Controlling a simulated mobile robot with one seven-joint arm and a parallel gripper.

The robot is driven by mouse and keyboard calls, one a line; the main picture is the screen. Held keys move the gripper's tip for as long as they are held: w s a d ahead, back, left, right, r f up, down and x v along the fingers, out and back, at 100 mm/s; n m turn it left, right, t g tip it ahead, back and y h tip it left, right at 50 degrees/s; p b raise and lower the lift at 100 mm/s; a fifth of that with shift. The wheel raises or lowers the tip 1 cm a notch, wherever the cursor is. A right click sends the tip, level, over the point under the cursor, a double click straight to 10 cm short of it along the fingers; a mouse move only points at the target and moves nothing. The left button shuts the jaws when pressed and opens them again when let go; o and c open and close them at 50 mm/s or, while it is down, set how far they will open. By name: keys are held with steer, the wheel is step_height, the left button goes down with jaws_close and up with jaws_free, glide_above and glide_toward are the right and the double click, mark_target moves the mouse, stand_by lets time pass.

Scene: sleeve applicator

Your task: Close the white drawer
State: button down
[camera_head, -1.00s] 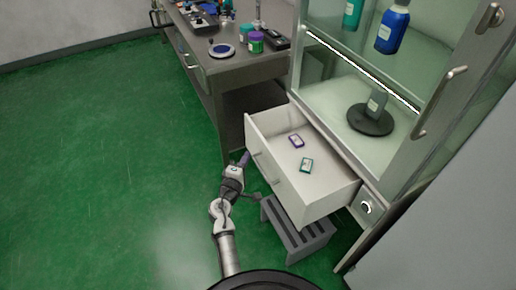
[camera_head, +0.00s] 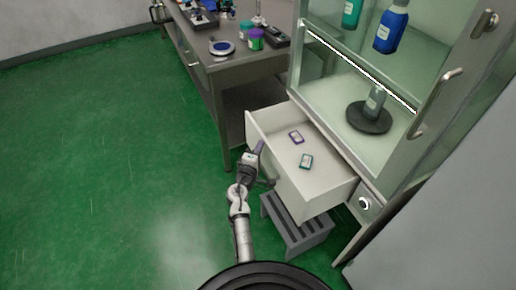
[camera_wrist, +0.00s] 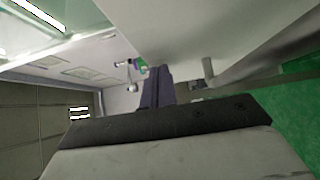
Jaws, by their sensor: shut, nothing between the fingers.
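The white drawer (camera_head: 318,200) is pulled out from below the glass-fronted cabinet, with a small purple-edged box (camera_head: 296,137) and a small teal box (camera_head: 306,161) lying inside. My gripper (camera_head: 260,146) is shut and empty. In the head view it is at the drawer's front face, near its left part, and overlaps it in the picture; I cannot tell whether it touches. In the wrist view my dark fingers (camera_wrist: 157,86) are together, close to a large pale surface (camera_wrist: 210,30) that looks like the drawer front.
A grey step stool (camera_head: 297,228) stands under the drawer. A grey workbench (camera_head: 235,72) with jars and tools is at the back left. The glass cabinet (camera_head: 345,65) holds bottles. The green floor (camera_head: 110,170) on the left is clear.

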steer(key=w+d+b, duration=0.1)
steer(key=w+d, duration=0.4)
steer(key=d, duration=0.4)
steer(key=w+d+b, duration=0.2)
steer(key=w+d, duration=0.3)
steer(key=d, duration=0.4)
steer(key=shift+w+d+r, duration=0.15)
steer(key=shift+w+d, duration=0.15)
steer(key=shift+d, duration=0.05)
